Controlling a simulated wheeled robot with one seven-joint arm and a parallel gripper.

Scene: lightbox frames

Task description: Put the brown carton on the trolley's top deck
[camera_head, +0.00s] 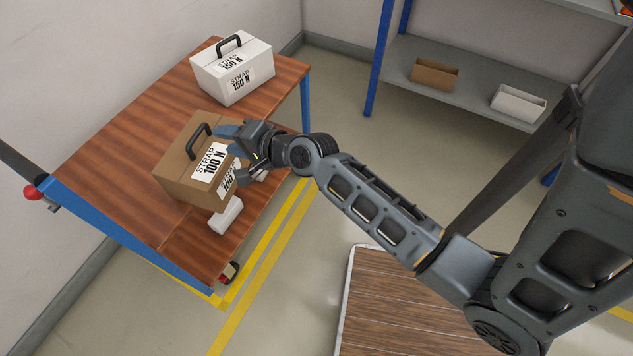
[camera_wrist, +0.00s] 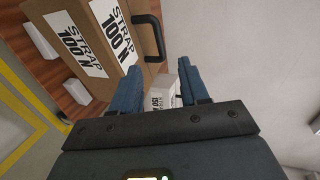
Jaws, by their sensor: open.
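The brown carton (camera_head: 182,172) has a black handle on top and white "STRAP 100 N" labels. It is over the near part of the trolley's brown wooden top deck (camera_head: 120,150). White blocks (camera_head: 227,215) show beside its lower edge; whether it rests on them I cannot tell. My gripper (camera_head: 238,150) is at the carton's right side, close to the handle, open and empty. The carton also shows in the wrist view (camera_wrist: 75,15), with its handle (camera_wrist: 150,36) ahead of the blue fingers. I cannot see clear contact, and the gripper hides part of the carton's right side.
A white carton (camera_head: 217,84) marked "150 N" with a black handle stands at the deck's far end. A grey shelf (camera_head: 480,97) at the back holds a small brown box (camera_head: 434,74) and a white box (camera_head: 518,103). The deck's left side is bare.

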